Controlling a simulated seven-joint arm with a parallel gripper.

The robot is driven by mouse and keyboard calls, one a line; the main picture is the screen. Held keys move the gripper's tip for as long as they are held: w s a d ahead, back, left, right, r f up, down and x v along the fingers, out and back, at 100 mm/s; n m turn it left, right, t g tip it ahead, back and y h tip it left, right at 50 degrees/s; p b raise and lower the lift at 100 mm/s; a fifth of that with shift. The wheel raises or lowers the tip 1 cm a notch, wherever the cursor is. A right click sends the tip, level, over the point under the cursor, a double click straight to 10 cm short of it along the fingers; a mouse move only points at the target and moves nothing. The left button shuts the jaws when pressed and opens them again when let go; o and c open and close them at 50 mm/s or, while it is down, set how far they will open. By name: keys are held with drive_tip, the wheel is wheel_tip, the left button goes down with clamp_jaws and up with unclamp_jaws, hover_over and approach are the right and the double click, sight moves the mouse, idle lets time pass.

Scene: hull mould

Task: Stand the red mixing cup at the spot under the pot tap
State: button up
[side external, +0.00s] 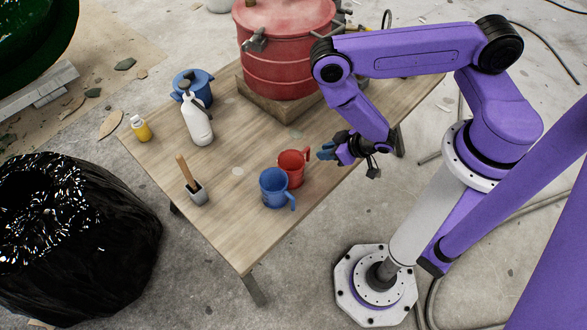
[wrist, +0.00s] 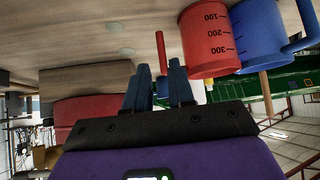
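The red mixing cup (side external: 291,170) stands upright on the table, just behind and right of a blue cup (side external: 273,188). In the wrist view, the red cup (wrist: 209,42) shows upside down with dark number marks, and its handle (wrist: 162,52) points towards my fingers. My gripper (side external: 328,151) is right of the red cup, near its handle. In the wrist view the blue fingers (wrist: 158,86) are apart and empty, with the handle just beyond them. The red pot (side external: 284,60) stands on a wooden block (side external: 262,103). I cannot clearly make out its tap. A pale round spot (side external: 296,134) lies before the block.
Another pale spot (side external: 238,171) lies mid-table. The table between the cups and block is clear.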

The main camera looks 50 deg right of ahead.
sight(308, 162)
drive_tip(key=shift+x, duration=4.3)
drive_tip(key=shift+a, duration=0.1)
clamp_jaws()
